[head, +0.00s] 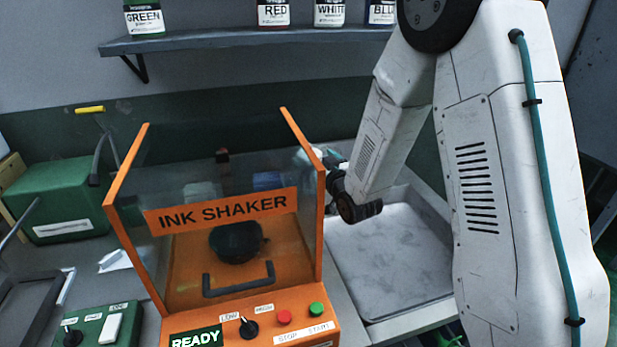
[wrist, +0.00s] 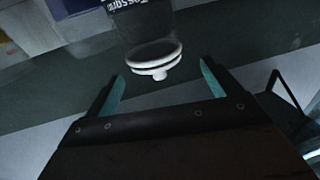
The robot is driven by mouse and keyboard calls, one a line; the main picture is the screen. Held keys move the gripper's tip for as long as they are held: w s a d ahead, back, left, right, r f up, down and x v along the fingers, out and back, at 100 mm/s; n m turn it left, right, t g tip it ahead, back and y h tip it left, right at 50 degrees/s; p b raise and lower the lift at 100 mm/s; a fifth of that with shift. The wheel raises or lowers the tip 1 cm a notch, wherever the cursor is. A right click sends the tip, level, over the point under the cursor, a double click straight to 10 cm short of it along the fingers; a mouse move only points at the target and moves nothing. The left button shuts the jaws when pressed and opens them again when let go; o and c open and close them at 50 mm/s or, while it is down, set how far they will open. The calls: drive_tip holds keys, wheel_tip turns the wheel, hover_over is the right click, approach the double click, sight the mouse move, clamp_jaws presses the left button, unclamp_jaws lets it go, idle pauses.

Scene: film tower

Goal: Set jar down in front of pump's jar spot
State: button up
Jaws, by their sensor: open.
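In the wrist view, a dark jar (wrist: 148,28) with pale lettering and a white ringed end (wrist: 155,55) lies just beyond my fingertips, cut off by the top edge. My gripper (wrist: 162,72) is open, its two teal fingers apart with the jar's white end roughly in line with the gap. I see no finger closed on the jar. In the head view my gripper (head: 312,158) is partly hidden behind the orange shaker's right edge, and this jar cannot be made out clearly. I cannot identify the pump or its jar spot with certainty.
The orange ink shaker (head: 250,312) with clear panels stands in the middle foreground. A grey tray (head: 395,260) lies right of it. A green machine (head: 60,195) and a green control box (head: 92,328) are at left. Labelled jars (head: 273,12) stand on the wall shelf (head: 240,40).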

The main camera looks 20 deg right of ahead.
drive_tip(key=w, duration=0.4)
drive_tip(key=w+f, duration=0.1)
drive_tip(key=w, duration=0.2)
drive_tip(key=shift+a, duration=0.35)
drive_tip(key=c, duration=1.7)
drive_tip(key=shift+r, duration=0.1)
drive_tip(key=shift+c, duration=0.8)
drive_tip(key=shift+r, duration=0.1)
